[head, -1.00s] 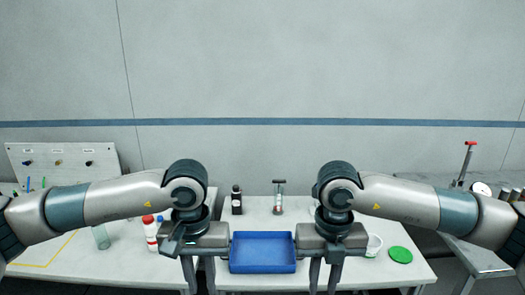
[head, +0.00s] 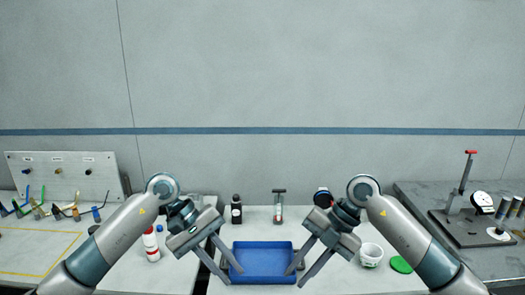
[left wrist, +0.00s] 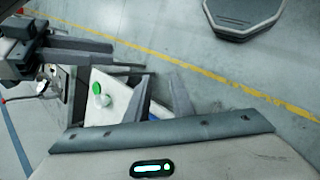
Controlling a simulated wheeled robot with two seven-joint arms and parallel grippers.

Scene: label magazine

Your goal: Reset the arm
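My left gripper (head: 235,275) points down and to the right over the left side of the blue tray (head: 262,246) in the head view. Its two fingers are apart with nothing between them. They also show apart in the left wrist view (left wrist: 160,100). My right gripper (head: 294,278) points down and to the left over the tray's right side. Its fingers are also apart and empty. It also shows at the upper left of the left wrist view, where its fingers stand apart. The tray looks empty.
A white bottle with a red cap (head: 151,245) stands left of the tray. A dark bottle (head: 236,209) and a small stand (head: 279,207) are behind it. A white cup (head: 371,255) and green disc (head: 401,264) are at right. A dial gauge (head: 482,201) stands far right.

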